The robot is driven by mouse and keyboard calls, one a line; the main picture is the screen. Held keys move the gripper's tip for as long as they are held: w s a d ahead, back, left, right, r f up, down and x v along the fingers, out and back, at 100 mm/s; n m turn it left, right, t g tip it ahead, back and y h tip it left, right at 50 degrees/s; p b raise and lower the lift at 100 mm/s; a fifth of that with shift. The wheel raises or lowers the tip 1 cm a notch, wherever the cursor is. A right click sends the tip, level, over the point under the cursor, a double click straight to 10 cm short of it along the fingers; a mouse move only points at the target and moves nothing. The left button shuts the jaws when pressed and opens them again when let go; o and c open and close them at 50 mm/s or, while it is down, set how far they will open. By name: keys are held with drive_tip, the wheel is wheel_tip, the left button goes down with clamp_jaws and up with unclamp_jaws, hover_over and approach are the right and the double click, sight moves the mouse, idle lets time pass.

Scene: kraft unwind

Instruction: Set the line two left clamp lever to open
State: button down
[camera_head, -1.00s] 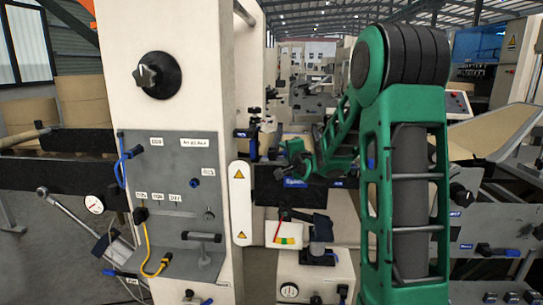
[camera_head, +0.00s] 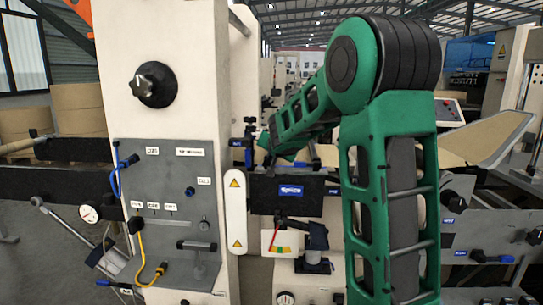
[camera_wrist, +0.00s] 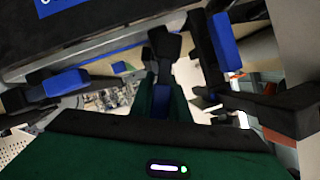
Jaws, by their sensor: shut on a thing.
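In the wrist view my gripper (camera_wrist: 163,80) reaches up the middle, its fingers close together. It is shut on a dark and blue piece that looks like a lever handle, mostly hidden between the fingers. I cannot tell from these views whether this is the line two left clamp lever or how far it is turned. Other blue-gripped black handles show at the left (camera_wrist: 66,83) and right (camera_wrist: 226,40). In the head view my arm reaches away to the machine above the black splice block (camera_head: 285,193); its end (camera_head: 285,158) is small and partly hidden.
A cream upright with a grey panel (camera_head: 160,225) stands at the left, with a black knob (camera_head: 152,84), cables and a gauge. A white warning plate (camera_head: 236,210) is beside it. Grey machine panels stand at the right. A dark bar crosses the wrist view's upper left.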

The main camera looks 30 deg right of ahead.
drive_tip(key=shift+w+a+r+n+g+h, duration=0.1)
drive_tip(key=shift+w+a+n+g+h, duration=0.2)
drive_tip(key=shift+n, duration=0.25)
drive_tip(key=shift+w+a+r+n+g+h, duration=0.1)
drive_tip(key=shift+a+n+g+h, duration=0.1)
drive_tip(key=shift+a+n+g, duration=0.25)
drive_tip(key=shift+w+r+n, duration=0.1)
drive_tip(key=shift+n, duration=0.2)
drive_tip(key=c, duration=2)
unclamp_jaws()
drive_tip(key=shift+d, duration=0.1)
drive_tip(key=v, duration=1)
drive_tip(key=shift+s+a, duration=0.25)
drive_tip(key=shift+s, duration=0.1)
